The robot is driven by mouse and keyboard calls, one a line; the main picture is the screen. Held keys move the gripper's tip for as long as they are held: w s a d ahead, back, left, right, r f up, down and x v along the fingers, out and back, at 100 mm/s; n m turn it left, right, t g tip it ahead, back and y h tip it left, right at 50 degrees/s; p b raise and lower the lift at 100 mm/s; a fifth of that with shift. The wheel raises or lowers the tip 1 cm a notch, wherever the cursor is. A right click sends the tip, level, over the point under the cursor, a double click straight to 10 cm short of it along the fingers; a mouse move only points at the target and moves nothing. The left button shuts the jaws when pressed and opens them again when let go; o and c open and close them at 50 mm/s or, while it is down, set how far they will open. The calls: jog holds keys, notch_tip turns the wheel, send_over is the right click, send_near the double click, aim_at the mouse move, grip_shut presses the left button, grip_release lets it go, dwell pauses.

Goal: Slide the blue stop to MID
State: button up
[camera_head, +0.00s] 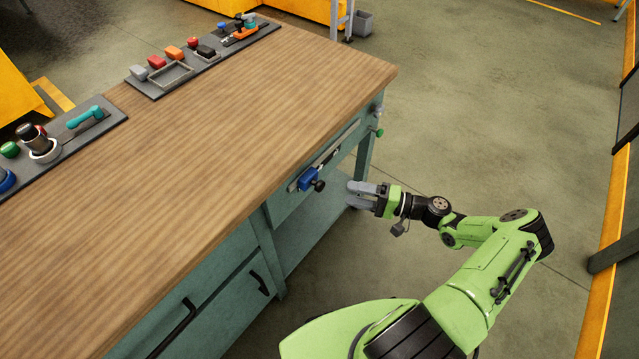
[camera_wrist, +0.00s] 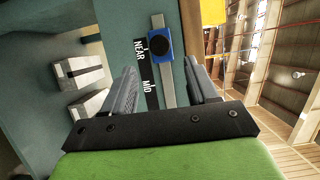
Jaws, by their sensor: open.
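The blue stop (camera_head: 307,177) with its black knob (camera_head: 319,186) sits on a metal rail (camera_head: 329,157) on the bench's front face, at the rail's near-left end. In the wrist view the blue stop (camera_wrist: 161,58) is beside the NEAR label (camera_wrist: 140,51). The MID label (camera_wrist: 148,88) is farther along the rail, lower in that picture. My gripper (camera_head: 353,190) is open and empty, in front of the bench and to the right of the stop. In the wrist view its fingers (camera_wrist: 162,80) appear on either side of the rail, apart from the stop.
The wooden bench top (camera_head: 220,130) is clear in the middle, with tool trays (camera_head: 175,82) along its far edge. Black drawer handles (camera_head: 260,283) are lower left. Open floor (camera_head: 480,110) lies to the right.

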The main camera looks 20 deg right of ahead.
aim_at(323, 187)
jog(key=x, duration=1)
jog(key=shift+a, duration=0.1)
grip_shut()
